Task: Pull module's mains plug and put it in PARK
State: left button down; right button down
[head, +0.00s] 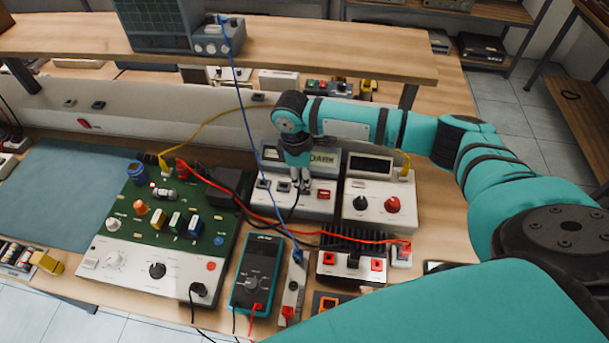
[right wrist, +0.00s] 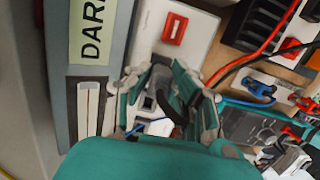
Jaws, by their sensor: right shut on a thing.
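My right gripper (head: 299,178) is over the white power box (head: 318,207) behind the board, pointing down at its row of sockets. In the right wrist view, the gripper (right wrist: 158,100) is shut on a dark plug (right wrist: 160,78), whose black cable bends away between the fingers. Whether the plug is seated in a socket or just above it, I cannot tell. The module, a green circuit board (head: 150,212) with a white front panel, is at left. My left gripper is not in view.
A white unit with black and red knobs (head: 378,207) stands right of the box. A teal multimeter (head: 256,275) and a black heatsink unit (head: 350,262) are in front. Red, blue and black leads cross nearby. A wooden shelf (head: 300,62) overhangs behind.

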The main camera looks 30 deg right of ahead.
jog(key=shift+f, duration=0.85)
dwell(0.7)
dwell(0.4)
jog(key=c, duration=1.1)
grip_release()
jog(key=r, duration=0.7)
jog(key=w+a+r, duration=0.1)
jog(key=r, duration=0.3)
jog(key=shift+a+r, duration=0.1)
jog(key=shift+r, duration=0.25)
jog(key=shift+s+r+p, duration=0.1)
jog(key=shift+r+p, duration=2.5)
jog(key=shift+p, duration=0.5)
